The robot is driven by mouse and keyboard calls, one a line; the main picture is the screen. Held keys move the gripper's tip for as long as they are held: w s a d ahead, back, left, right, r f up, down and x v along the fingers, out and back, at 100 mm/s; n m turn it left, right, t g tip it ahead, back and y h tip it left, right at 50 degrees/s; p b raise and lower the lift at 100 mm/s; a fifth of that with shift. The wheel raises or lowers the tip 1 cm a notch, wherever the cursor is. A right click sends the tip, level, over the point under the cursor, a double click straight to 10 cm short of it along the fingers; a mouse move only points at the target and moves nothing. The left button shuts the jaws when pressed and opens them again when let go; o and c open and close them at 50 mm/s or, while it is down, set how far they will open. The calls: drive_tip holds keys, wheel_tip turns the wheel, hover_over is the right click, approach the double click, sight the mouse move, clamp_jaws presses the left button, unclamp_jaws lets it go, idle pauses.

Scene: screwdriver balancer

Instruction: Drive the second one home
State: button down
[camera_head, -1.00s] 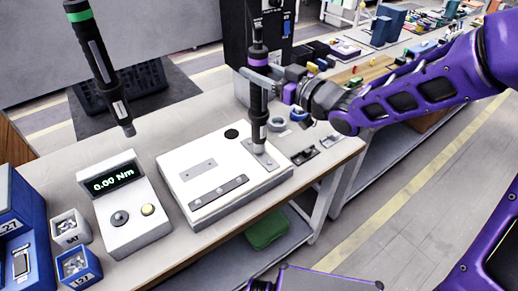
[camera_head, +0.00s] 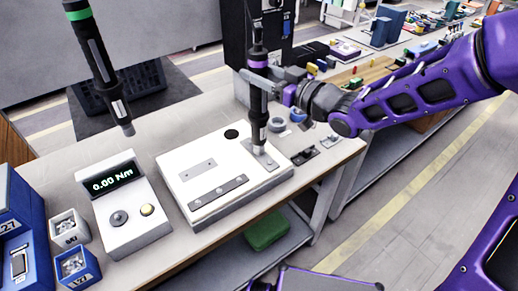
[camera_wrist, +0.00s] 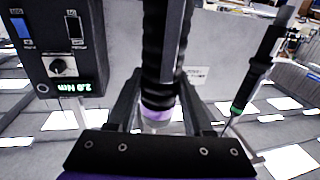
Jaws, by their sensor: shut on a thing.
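The purple-ringed black screwdriver (camera_head: 259,108) stands upright, and my gripper (camera_head: 265,84) is shut on its body. In the wrist view its ribbed dark body (camera_wrist: 165,60) passes between my fingers (camera_wrist: 160,105). Its lower end meets the grey plate (camera_head: 262,155) at the right of the white fixture (camera_head: 215,170); the tip and any screw under it are hidden. The green-ringed screwdriver (camera_head: 98,65) hangs tilted at the left, apart from my arm; it also shows in the wrist view (camera_wrist: 258,75).
A tester (camera_head: 130,205) reads 0.00 Nm. The black controller (camera_head: 275,25) shows 2.0 Nm in the wrist view (camera_wrist: 74,88). Two screw bins (camera_head: 78,265) stand at the left. Small dark parts (camera_head: 330,141) and a tape roll (camera_head: 277,124) lie right of the fixture, near the table edge.

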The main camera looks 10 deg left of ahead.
sight(262, 50)
drive_tip(key=shift+f, duration=0.5)
drive_tip(key=shift+r+p, duration=2.75)
drive_tip(key=shift+r, duration=0.4)
drive_tip(key=shift+w, duration=0.1)
